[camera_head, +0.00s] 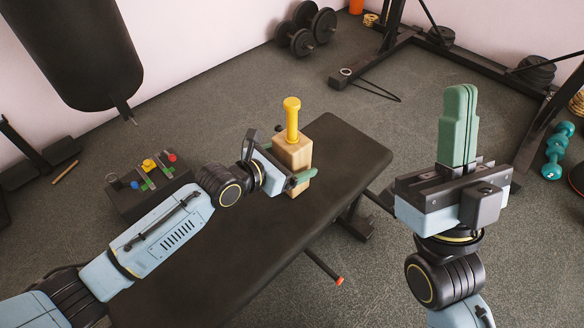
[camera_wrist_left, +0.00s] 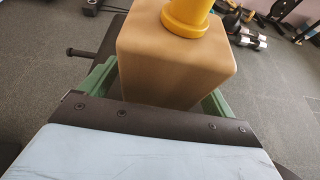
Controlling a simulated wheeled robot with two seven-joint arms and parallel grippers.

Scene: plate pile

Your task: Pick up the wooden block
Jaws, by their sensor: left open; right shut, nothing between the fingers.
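The wooden block (camera_head: 293,152) stands upright on the black bench, with a yellow peg-like piece (camera_head: 292,118) on its top. In the left wrist view the block (camera_wrist_left: 172,62) fills the upper middle, and the yellow piece (camera_wrist_left: 187,14) is cut off by the top edge. My left gripper (camera_head: 304,177) is open at the block's lower part. Its green fingers (camera_wrist_left: 158,90) lie on both sides of the block; whether they touch it I cannot tell. My right gripper (camera_head: 459,125) is shut and empty, pointing up, well to the right of the bench.
The black padded bench (camera_head: 345,150) runs diagonally under the block. A dark box with coloured knobs (camera_head: 150,185) is left of my left arm. A punching bag (camera_head: 75,50) hangs at upper left. Dumbbells (camera_head: 305,28) and a rack frame (camera_head: 400,60) stand behind.

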